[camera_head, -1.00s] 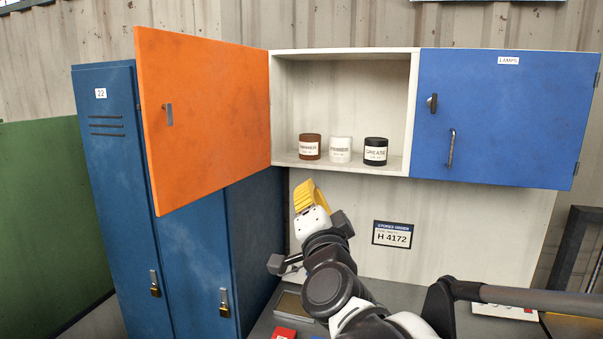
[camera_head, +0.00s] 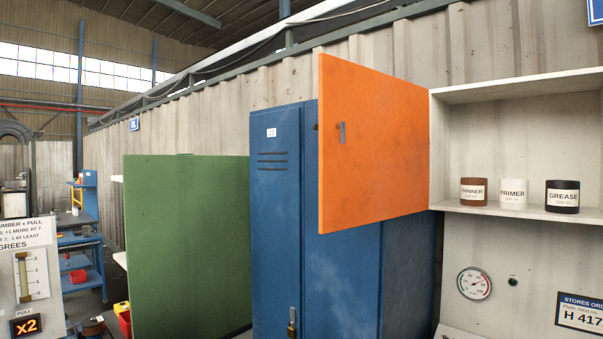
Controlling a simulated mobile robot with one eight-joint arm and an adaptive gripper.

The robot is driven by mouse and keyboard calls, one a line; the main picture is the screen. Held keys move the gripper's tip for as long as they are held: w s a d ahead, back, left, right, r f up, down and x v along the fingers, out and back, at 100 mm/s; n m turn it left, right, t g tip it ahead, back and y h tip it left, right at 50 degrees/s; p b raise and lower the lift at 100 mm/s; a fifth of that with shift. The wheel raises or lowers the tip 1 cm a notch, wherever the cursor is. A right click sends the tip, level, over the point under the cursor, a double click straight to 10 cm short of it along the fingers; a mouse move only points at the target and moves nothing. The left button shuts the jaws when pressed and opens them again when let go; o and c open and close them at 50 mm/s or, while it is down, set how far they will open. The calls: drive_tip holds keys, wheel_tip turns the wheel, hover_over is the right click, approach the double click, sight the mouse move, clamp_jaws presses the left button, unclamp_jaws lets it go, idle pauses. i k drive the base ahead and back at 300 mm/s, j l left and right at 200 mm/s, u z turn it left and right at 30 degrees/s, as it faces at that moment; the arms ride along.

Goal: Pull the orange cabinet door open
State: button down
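The orange cabinet door (camera_head: 375,150) stands wide open, swung out to the left from the left edge of the white wall cabinet (camera_head: 515,90). A small latch (camera_head: 341,132) shows near the door's free left edge. Inside the open cabinet, a brown thinner jar (camera_head: 473,191), a white primer jar (camera_head: 514,194) and a black grease jar (camera_head: 563,197) stand on the lower shelf. My gripper is not in the present view.
Blue lockers (camera_head: 276,215) stand below and behind the door, one with a padlock (camera_head: 291,328). A green panel (camera_head: 188,245) stands left of them. A round gauge (camera_head: 474,283) and a stores sign (camera_head: 579,312) are below the cabinet. A shelving unit (camera_head: 78,240) is far left.

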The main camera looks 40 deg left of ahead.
sight(382, 171)
drive_tip(key=j, duration=0.65)
drive_tip(key=i+j, duration=0.1)
drive_tip(key=j, duration=0.6)
